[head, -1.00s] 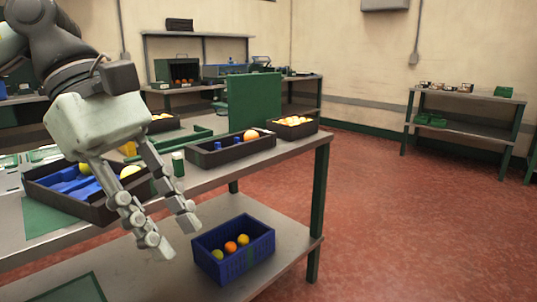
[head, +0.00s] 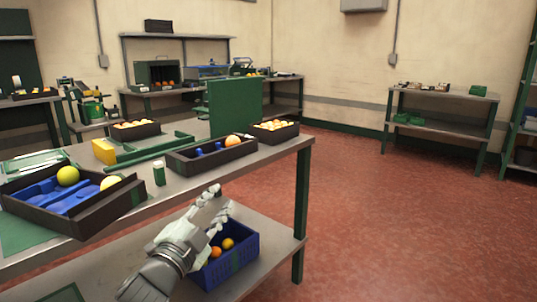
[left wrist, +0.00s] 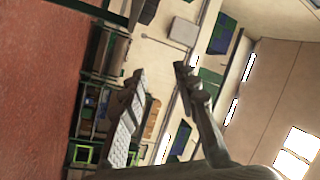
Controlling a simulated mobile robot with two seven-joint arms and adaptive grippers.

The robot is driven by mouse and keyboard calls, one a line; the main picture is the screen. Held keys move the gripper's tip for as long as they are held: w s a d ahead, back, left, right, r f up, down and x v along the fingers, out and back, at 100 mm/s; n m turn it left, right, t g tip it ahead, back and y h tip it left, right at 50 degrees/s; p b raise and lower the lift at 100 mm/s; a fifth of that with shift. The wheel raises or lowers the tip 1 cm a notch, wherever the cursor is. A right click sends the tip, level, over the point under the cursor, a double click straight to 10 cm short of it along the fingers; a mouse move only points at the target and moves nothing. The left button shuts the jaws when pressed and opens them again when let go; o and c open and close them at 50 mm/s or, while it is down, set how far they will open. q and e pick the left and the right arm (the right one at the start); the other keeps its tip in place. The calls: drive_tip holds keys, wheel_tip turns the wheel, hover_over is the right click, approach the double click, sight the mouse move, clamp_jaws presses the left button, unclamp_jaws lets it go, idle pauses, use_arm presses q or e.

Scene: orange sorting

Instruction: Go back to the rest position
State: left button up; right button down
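My left gripper (head: 220,197) is low in the head view, in front of the workbench (head: 293,149) edge and overlapping the blue crate (head: 247,257) on the lower shelf. Its fingers are spread and nothing is between them. In the left wrist view the two fingers (left wrist: 160,72) also stand apart, with only the distant room behind them. The blue crate holds oranges and is partly hidden by the hand. My right gripper is not in view.
On the bench stand a dark tray (head: 128,201) with blue inserts and yellow fruit, a green-capped bottle (head: 159,174), a black tray (head: 187,168) and a box of oranges (head: 286,135). A shelf (head: 430,95) stands at the far wall. The red floor (head: 400,230) at right is clear.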

use_arm(q)
drive_tip(key=s+a+f+n+g+y, duration=0.2)
drive_tip(key=s+a+f+n, duration=0.1)
drive_tip(key=f, duration=0.5)
drive_tip(key=s+a+f+n+g+y, duration=0.2)
drive_tip(key=a+f, duration=0.2)
drive_tip(key=f, duration=0.4)
drive_tip(key=s+a+f+n+g+y, duration=0.2)
drive_tip(key=s+a+f+n, duration=0.1)
drive_tip(key=f, duration=0.5)
drive_tip(key=s+a+f+n+g+y, duration=0.1)
drive_tip(key=s+a+f+n+g, duration=0.1)
drive_tip(key=s+f, duration=0.6)
drive_tip(key=s+a+f+n+g, duration=0.3)
drive_tip(key=s+f+g, duration=0.3)
drive_tip(key=s, duration=0.8)
wheel_tip(320, 180, down, 3)
drive_tip(key=shift+s+a+g+y+p, duration=0.2)
drive_tip(key=shift+a+g+y+p, duration=0.15)
drive_tip(key=shift+a+g+y, duration=0.05)
